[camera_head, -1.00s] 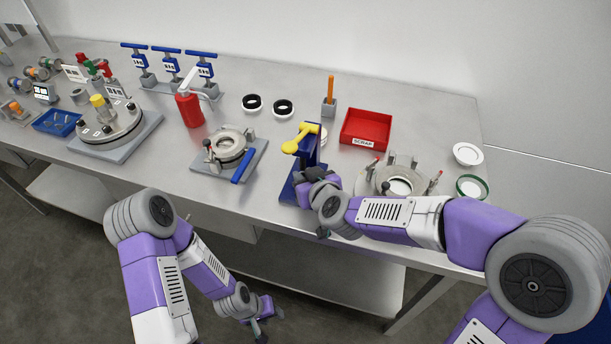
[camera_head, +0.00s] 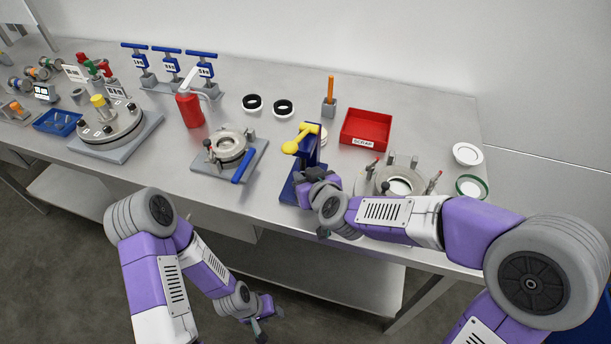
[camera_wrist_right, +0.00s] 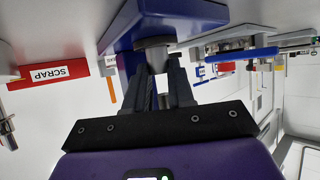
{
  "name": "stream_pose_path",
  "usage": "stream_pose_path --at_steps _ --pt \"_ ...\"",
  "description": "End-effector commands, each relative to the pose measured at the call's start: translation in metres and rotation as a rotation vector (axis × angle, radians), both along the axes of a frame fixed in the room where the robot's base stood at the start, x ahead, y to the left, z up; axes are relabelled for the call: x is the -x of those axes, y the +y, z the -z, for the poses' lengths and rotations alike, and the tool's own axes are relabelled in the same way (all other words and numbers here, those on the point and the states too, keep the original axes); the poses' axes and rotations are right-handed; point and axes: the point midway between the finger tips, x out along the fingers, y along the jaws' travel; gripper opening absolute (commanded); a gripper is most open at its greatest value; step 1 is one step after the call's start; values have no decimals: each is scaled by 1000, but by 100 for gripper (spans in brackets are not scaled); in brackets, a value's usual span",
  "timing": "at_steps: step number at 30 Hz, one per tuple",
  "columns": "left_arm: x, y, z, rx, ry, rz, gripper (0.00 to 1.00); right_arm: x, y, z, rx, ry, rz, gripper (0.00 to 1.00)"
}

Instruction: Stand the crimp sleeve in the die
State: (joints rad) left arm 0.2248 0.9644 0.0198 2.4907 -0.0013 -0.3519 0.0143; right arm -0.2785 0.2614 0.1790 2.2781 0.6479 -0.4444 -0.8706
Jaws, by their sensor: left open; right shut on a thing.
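The blue press with a yellow handle (camera_head: 303,145) stands at the table's front edge in the head view. Its blue base (camera_wrist_right: 185,20) fills the top of the right wrist view. A dark grey round die (camera_wrist_right: 155,44) sits against that base. My right gripper (camera_wrist_right: 159,78) is shut on a thin pale metal piece, seemingly the crimp sleeve (camera_wrist_right: 161,84), right by the die. The fingers hide most of the sleeve, and I cannot tell whether it is inside the die. My left gripper (camera_head: 264,318) is open and empty, low in front of the table.
A red SCRAP tray (camera_head: 366,127) is behind and right of the press. A flanged ring fixture (camera_head: 399,186) stands close to my right forearm. A clamp fixture with a blue lever (camera_head: 230,150) is left of the press. Two black rings (camera_head: 283,107) lie behind.

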Motion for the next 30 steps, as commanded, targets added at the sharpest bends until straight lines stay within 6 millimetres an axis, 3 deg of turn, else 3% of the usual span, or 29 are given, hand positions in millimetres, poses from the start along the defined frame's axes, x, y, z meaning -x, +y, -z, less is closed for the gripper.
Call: stream_pose_path --at_steps 15,16,21,30 --pt "0 0 -1 0 0 0 43 0 0 2 1 0 0 0" --pt "0 0 -1 0 0 0 43 0 0 2 1 0 0 25" --pt "0 0 -1 0 0 0 43 0 0 2 1 0 0 51" --pt "0 0 -1 0 0 0 43 0 0 2 1 0 0 53"
